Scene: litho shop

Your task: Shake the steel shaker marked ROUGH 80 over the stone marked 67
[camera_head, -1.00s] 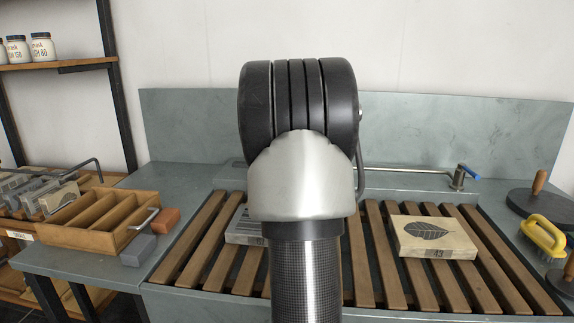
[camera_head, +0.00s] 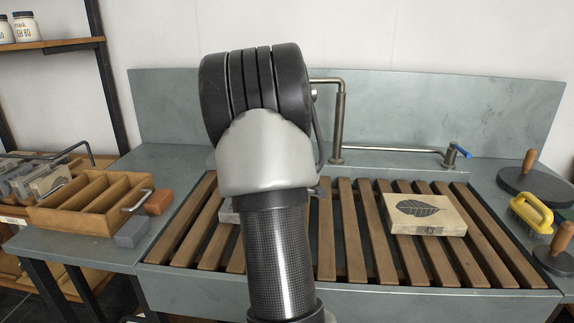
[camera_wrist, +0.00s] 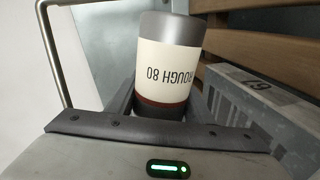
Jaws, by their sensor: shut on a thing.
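The steel shaker (camera_wrist: 168,72) has a cream label reading ROUGH 80, upside down in the wrist view. My gripper (camera_wrist: 160,112) is shut on it, with a finger on each side. The stone marked 67 (camera_wrist: 262,100) lies on the slatted rack just right of the shaker in the wrist view, its number upside down and stripes on its face. In the head view only a grey corner of this stone (camera_head: 228,213) shows. My arm hides the rest of it, the gripper and the shaker there.
A leaf-printed stone (camera_head: 425,212) lies on the right of the slatted rack (camera_head: 325,240). A bent tap pipe (camera_head: 340,120) stands behind the rack. A wooden divided box (camera_head: 90,205) is at left; a yellow-handled brush (camera_head: 532,213) and dark discs (camera_head: 537,185) are at right.

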